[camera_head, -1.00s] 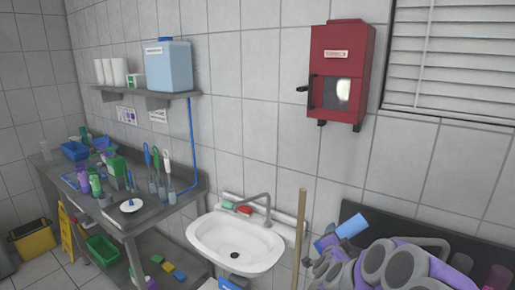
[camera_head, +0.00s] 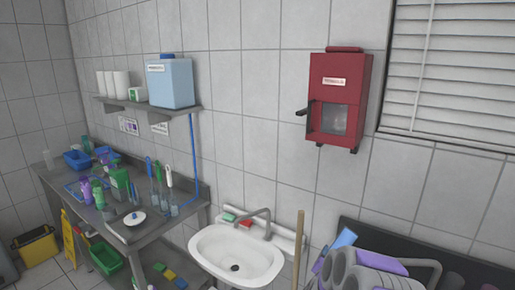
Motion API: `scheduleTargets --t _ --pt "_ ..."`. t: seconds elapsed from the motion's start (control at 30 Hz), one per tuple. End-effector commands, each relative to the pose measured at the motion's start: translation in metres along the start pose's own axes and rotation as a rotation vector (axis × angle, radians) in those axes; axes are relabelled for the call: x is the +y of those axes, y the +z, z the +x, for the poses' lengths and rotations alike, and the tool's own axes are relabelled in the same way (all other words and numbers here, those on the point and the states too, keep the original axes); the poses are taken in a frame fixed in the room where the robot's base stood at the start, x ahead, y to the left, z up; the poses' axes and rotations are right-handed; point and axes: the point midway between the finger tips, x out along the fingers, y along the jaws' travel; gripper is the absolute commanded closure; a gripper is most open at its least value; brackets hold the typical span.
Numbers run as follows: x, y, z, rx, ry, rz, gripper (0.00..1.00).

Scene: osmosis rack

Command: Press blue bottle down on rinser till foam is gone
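A blue cylindrical thing (camera_head: 344,238), perhaps the blue bottle, shows tilted at the lower right, just above my grey and purple arm. Its lower end is hidden behind the arm. My gripper's fingers are not clearly visible, so I cannot tell whether they hold it. No foam can be made out. A white round dish (camera_head: 134,218) with a small dark centre lies on the steel table (camera_head: 158,231) at left; I cannot tell whether it is the rinser.
A white sink (camera_head: 212,239) with a grey tap (camera_head: 259,214) is at lower centre, a wooden pole (camera_head: 299,248) in front. A red wall box (camera_head: 339,82) hangs above. Brushes and bottles crowd the steel table.

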Motion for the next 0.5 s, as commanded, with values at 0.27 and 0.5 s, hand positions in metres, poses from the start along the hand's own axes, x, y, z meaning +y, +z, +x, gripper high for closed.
scheduleTargets --t 0.27,0.5 --pt "-0.0028 -0.0053 -0.0018 0.012 0.033 -0.191 0.68" --pt "-0.0031 -0.0056 -0.0016 0.028 0.065 -0.380 0.68"
